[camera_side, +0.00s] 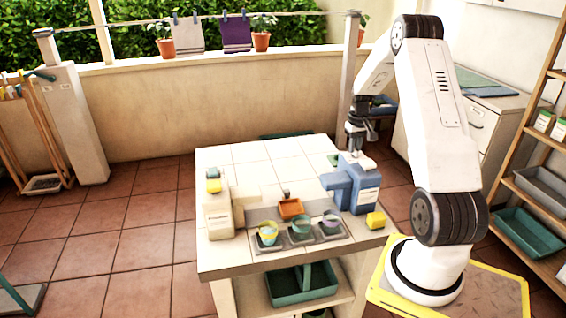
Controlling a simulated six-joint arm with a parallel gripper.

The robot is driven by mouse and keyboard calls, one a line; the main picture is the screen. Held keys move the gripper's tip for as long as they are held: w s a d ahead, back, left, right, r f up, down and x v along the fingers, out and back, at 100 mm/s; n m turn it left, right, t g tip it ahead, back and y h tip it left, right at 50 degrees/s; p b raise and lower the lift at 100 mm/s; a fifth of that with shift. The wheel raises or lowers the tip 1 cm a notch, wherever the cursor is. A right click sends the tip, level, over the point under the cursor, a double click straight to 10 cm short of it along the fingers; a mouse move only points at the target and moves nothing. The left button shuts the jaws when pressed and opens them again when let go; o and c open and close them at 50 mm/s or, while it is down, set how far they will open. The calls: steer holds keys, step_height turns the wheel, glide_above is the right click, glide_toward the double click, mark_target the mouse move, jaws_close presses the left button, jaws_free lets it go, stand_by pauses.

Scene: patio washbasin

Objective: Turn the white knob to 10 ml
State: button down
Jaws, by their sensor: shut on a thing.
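A blue dispenser (344,193) with a white label stands at the right side of the tiled table. The white knob (367,163) is on its top and shows only as a small pale patch below my gripper. My gripper (359,150) reaches down from above and is shut on the white knob. The fingers hide part of the knob, and its scale marks are too small to read.
The table's back is mostly clear.

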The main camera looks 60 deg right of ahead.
steer(key=m, duration=0.5)
steer(key=shift+s+d+m, duration=0.1)
steer(key=shift+d+m, duration=0.05)
steer(key=shift+m, duration=0.15)
steer(key=shift+s+m, duration=0.15)
steer(key=shift+m, duration=2.05)
steer(key=c, duration=0.6)
jaws_free()
steer(key=shift+r, duration=3.95)
